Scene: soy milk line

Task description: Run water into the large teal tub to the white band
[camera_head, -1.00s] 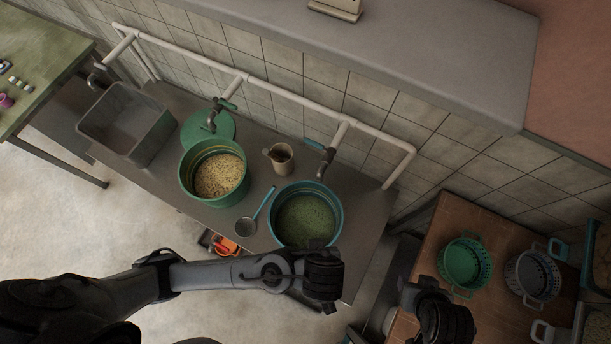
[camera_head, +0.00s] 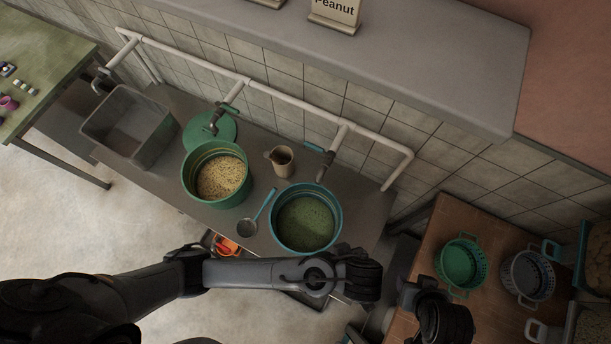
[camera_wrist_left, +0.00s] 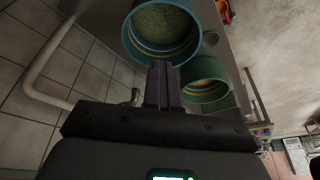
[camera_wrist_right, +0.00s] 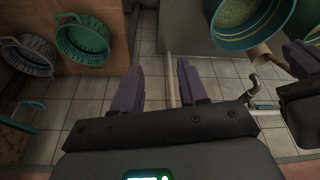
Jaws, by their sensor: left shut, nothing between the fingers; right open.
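The large teal tub (camera_head: 273,222) stands at the right end of the steel bench, with green speckled contents low inside; I cannot tell whether water covers them. Pale and yellowish rings show on its inner wall in the left wrist view (camera_wrist_left: 190,42). A tap (camera_head: 326,166) with a teal handle (camera_head: 313,146) hangs at its back rim; no stream is visible. My left gripper (camera_head: 362,282) is shut and empty, in front and right of the tub; its closed fingers show in the left wrist view (camera_wrist_left: 162,84). My right gripper (camera_wrist_right: 158,88) is open and empty, right of the bench.
A green tub (camera_head: 188,184) with yellow beans, a beige jug (camera_head: 283,166) and a ladle (camera_head: 248,227) stand near the teal tub. A grey sink (camera_head: 128,128) is at left. Green (camera_head: 462,262) and grey (camera_head: 528,274) baskets sit on the brown table. White pipes run along the wall.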

